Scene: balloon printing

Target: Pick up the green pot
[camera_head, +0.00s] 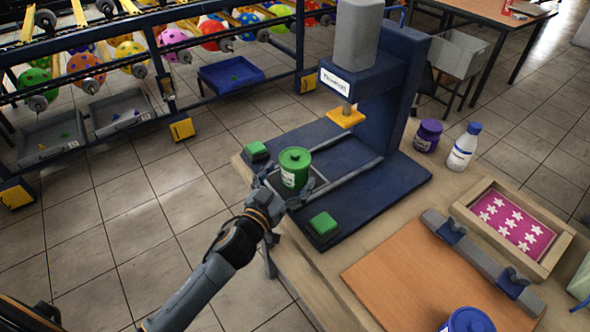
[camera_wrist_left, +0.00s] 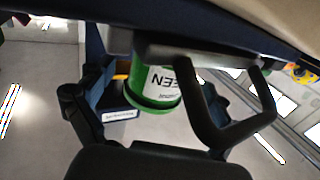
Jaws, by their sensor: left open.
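The green pot (camera_head: 294,168) stands upright on the tray (camera_head: 276,180) at the front of the blue press, with its lid on. My left gripper (camera_head: 291,188) is at the pot, with its fingers open on either side of it. In the left wrist view the green pot (camera_wrist_left: 155,85) shows its white label, between the spread fingers. I cannot tell whether a finger touches it. My right gripper is not in view.
The press (camera_head: 385,110) rises behind the pot, its yellow head (camera_head: 346,118) above and behind. Green buttons (camera_head: 323,223) flank the pot. A purple pot (camera_head: 427,135), a white bottle (camera_head: 463,148) and a pink star stencil (camera_head: 512,222) stand to the right. The wooden board (camera_head: 425,280) is mostly clear.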

